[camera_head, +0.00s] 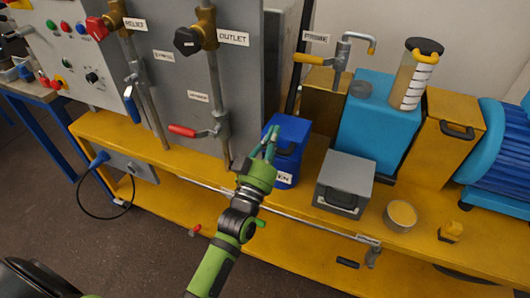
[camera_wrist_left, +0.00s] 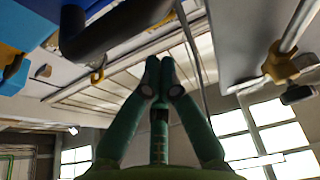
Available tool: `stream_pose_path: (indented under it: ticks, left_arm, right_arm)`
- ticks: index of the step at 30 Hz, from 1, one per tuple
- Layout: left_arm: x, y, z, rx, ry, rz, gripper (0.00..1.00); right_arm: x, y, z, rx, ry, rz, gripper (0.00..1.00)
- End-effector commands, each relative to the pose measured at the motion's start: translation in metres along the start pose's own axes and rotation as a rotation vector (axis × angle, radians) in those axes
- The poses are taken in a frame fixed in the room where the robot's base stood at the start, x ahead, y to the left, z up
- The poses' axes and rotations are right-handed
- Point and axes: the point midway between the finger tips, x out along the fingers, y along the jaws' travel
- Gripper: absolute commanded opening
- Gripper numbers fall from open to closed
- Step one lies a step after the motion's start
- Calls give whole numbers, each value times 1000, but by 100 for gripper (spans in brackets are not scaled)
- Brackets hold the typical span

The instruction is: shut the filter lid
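My left gripper (camera_head: 270,143) is in front of the blue box (camera_head: 294,134) in the head view and hides part of its front and label. Its green fingertips meet in the left wrist view (camera_wrist_left: 159,75), with nothing visible between them. I cannot tell from the head view whether the fingers touch the box. No part is clearly readable as the filter lid. My right gripper is not in view.
A grey panel (camera_head: 180,75) with pipes and valves stands at the left. A grey case (camera_head: 345,180), a blue tank (camera_head: 377,125), a round tin (camera_head: 401,216) and a blue motor (camera_head: 505,150) sit on the yellow bench to the right. A rail runs along the front.

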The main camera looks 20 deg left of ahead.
Motion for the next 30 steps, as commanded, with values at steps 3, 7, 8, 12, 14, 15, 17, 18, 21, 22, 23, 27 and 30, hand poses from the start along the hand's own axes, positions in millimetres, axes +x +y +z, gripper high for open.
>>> stream_pose_path:
  ticks: [3,7,8,12,14,15,17,18,21,22,23,27,30]
  left_arm:
    - [0,0,13,1,-9,1,0]
    - [-10,0,24,1,-5,1,0]
    - [-12,0,26,1,-4,1,0]
    - [-16,0,31,0,-2,1,0]
    - [-17,0,32,0,-1,1,0]
    - [-17,0,32,0,-1,1,0]
    - [-17,0,32,0,-1,1,0]
    - [-17,0,32,0,-1,1,0]
    - [-17,0,32,0,-1,1,0]
    - [-17,0,32,0,-2,1,0]
    - [-18,0,33,0,-2,1,0]
    - [-30,0,46,0,-5,1,0]
    - [-36,0,52,0,-5,1,0]
  right_arm:
    - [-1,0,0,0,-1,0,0]
    - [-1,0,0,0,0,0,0]
    - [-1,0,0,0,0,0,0]
    - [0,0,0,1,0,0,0]
    - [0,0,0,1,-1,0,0]
    - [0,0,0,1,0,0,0]
    - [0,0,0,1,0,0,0]
    - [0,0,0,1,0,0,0]
    - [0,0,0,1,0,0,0]
    - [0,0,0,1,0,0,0]
    - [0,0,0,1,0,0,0]
    - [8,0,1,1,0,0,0]
    - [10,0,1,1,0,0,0]
